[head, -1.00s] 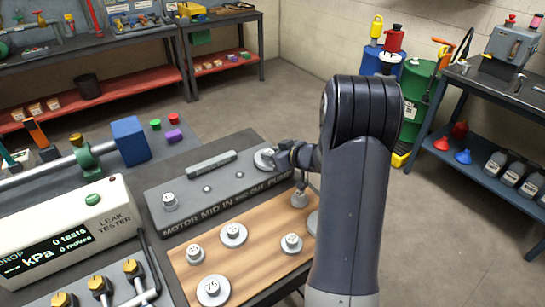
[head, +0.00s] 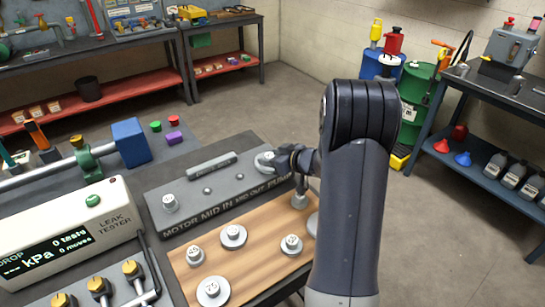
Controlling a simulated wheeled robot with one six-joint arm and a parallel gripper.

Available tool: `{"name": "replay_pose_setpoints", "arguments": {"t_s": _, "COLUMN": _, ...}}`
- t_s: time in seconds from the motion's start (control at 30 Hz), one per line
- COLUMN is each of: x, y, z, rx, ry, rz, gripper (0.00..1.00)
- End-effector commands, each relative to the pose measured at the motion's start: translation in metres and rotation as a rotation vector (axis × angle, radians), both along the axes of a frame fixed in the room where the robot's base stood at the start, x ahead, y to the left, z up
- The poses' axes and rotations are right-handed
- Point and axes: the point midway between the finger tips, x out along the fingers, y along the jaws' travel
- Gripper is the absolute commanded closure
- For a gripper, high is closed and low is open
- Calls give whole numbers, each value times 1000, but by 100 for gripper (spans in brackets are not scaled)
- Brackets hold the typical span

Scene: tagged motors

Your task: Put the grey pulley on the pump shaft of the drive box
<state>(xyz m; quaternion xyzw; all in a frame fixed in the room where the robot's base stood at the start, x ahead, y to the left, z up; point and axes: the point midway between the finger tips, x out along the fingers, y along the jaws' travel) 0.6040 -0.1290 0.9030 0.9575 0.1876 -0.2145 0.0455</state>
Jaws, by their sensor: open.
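The drive box (head: 190,222) is a dark grey block with labels MOTOR, MID IN, MID OUT and PUMP along its front edge. A grey pulley (head: 264,163) sits at its pump end; the shaft under it is hidden. My gripper (head: 279,158) is open, close to the right side of this pulley. Whether the fingers touch it cannot be told. Another grey pulley (head: 171,204) sits at the motor end. Two small bare stubs (head: 207,190) stand between them.
A wooden board (head: 262,262) in front of the box holds several grey numbered pulleys (head: 233,237), some partly behind my arm. A leak tester (head: 75,240) stands at left.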

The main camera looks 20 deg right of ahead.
Motion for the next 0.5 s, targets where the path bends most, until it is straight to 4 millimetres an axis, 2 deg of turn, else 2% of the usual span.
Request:
{"name": "replay_pose_setpoints", "arguments": {"t_s": 0.03, "x": -4, "y": 2, "z": -11, "rx": 4, "ry": 19, "rz": 1, "gripper": 50}}
{"name": "replay_pose_setpoints", "arguments": {"t_s": 0.07, "x": -4, "y": 2, "z": -11, "rx": 4, "ry": 19, "rz": 1, "gripper": 50}}
{"name": "replay_pose_setpoints", "arguments": {"t_s": 0.27, "x": -4, "y": 1, "z": 1, "rx": 3, "ry": 17, "rz": 0, "gripper": 50}}
{"name": "replay_pose_setpoints", "arguments": {"t_s": 0.5, "x": -44, "y": -17, "z": 25, "rx": 3, "ry": 11, "rz": -5, "gripper": 50}}
